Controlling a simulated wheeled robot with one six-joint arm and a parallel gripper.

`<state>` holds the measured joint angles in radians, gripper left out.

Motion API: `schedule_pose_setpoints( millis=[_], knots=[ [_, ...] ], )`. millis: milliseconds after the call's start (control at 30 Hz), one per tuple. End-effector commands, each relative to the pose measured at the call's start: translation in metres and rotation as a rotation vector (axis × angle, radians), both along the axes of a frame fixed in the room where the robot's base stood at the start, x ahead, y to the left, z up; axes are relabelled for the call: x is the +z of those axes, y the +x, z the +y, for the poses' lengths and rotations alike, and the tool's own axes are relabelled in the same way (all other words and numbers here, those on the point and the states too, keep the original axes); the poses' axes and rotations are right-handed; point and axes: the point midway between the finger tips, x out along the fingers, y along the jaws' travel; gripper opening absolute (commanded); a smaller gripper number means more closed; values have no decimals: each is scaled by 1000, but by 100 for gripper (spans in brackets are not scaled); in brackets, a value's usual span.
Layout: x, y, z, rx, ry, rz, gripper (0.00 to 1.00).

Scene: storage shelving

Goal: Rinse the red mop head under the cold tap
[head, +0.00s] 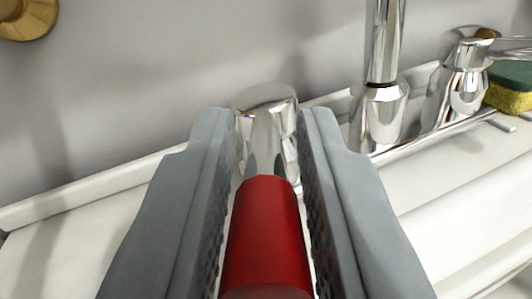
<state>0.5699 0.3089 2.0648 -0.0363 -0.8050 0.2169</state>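My gripper (266,115) has its two grey fingers apart, pointing at the back wall. A smooth red cylinder (266,235) lies lengthwise between the fingers at the bottom centre, close to both ribbed pads. I cannot tell whether the pads press on it, or whether it is the mop head. A chrome tap fitting (268,98) stands just past the fingertips, partly hidden by them. An upright chrome spout (380,105) stands to its right, its top out of view. A chrome tap with a lever (465,80) stands farther right. Nothing shows which tap is cold. No water shows.
The fittings stand along a white ledge (85,195) against a pale grey wall (150,70). A green and yellow sponge (510,88) sits at the right edge. A brass round fitting (28,18) is on the wall at top left. The ledge is bare left of my gripper.

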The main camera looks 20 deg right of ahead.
Motion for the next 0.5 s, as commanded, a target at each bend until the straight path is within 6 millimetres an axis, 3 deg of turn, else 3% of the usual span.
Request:
schedule_pose_setpoints(
  millis=[67,500],
  knots=[
    [0,0,0,0,0,0,34],
    [0,-10,6,0,0,0,34]
  ],
)
